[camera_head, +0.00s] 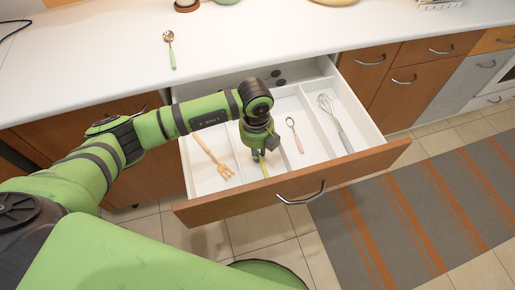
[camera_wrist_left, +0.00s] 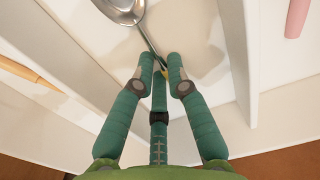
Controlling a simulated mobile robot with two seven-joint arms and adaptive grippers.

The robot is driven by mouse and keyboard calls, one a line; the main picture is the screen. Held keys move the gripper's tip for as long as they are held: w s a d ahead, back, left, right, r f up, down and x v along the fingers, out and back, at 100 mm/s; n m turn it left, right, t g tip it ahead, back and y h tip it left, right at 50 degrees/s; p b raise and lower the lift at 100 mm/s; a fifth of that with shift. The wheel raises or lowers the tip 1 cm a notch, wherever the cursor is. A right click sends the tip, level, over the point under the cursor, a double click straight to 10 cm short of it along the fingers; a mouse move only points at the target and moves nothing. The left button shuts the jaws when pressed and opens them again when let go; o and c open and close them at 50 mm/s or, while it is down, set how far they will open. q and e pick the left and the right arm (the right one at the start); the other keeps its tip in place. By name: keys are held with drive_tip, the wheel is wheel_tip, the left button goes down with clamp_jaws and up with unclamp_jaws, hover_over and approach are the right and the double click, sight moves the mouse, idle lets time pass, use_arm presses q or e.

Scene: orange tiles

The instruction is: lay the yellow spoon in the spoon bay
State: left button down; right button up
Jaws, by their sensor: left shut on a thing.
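The yellow spoon has a metal bowl, seen at the top of the left wrist view (camera_wrist_left: 122,8), and a yellow handle, part of which shows below my gripper in the head view (camera_head: 264,168). My left gripper (camera_head: 260,155) is shut on the spoon near where neck and handle meet; its fingers also show in the left wrist view (camera_wrist_left: 160,68). The spoon is within or just over the drawer bay between the wooden fork and the pink-handled spoon. Whether it touches the bay floor is unclear. My right gripper is not in view.
The open drawer (camera_head: 335,173) has white dividers. A wooden fork (camera_head: 214,159) lies in the left bay, a pink-handled spoon (camera_head: 294,134) right of my gripper, a whisk (camera_head: 333,118) farther right. Dark utensils (camera_head: 273,77) lie behind. A green-handled spoon (camera_head: 170,50) lies on the counter.

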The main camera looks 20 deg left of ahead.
use_arm(q)
drive_tip(key=shift+f, duration=0.25)
drive_tip(key=c, duration=1.2)
unclamp_jaws()
drive_tip(key=shift+c, duration=0.2)
drive_tip(key=shift+r, duration=0.1)
drive_tip(key=shift+r, duration=0.25)
drive_tip(key=shift+w+r, duration=0.1)
drive_tip(key=shift+r, duration=0.25)
wheel_tip(320, 180, up, 11)
drive_tip(key=b, duration=0.1)
drive_tip(key=shift+a+b, duration=0.15)
drive_tip(key=shift+b, duration=0.25)
